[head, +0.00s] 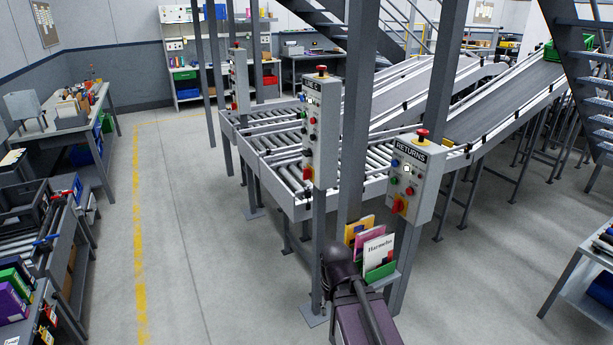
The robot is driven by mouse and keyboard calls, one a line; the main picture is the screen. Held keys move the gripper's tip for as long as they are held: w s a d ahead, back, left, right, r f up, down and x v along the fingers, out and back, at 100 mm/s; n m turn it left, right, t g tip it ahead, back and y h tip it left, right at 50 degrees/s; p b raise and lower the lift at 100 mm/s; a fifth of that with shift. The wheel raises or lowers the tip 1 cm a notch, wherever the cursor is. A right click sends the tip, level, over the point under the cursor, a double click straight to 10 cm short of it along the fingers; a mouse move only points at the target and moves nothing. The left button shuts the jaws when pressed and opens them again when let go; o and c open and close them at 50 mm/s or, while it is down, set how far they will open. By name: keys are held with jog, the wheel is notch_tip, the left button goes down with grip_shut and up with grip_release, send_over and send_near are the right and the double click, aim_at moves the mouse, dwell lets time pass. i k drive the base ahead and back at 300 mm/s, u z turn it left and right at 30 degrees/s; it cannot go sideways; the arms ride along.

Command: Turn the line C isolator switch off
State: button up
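A grey control box (322,125) stands on a post in the middle, with a red stop button on top. A farther box (239,75) has a similar switch (234,106) and no readable label. A nearer box (411,178) reads "RETURNS" and has its own red-and-yellow switch (398,205). My dark arm shows at the bottom centre; my gripper is not in view.
Roller conveyors (290,165) and inclined belts (500,100) lie behind the boxes. A holder with books (375,250) is below the RETURNS box. Grey columns (360,90) stand close by. Benches (65,130) line the left; the floor aisle (180,220) is clear.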

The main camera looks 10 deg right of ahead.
aim_at(306, 171)
jog(key=z, duration=0.2)
jog(key=i, duration=1.35)
jog(key=u, duration=0.2)
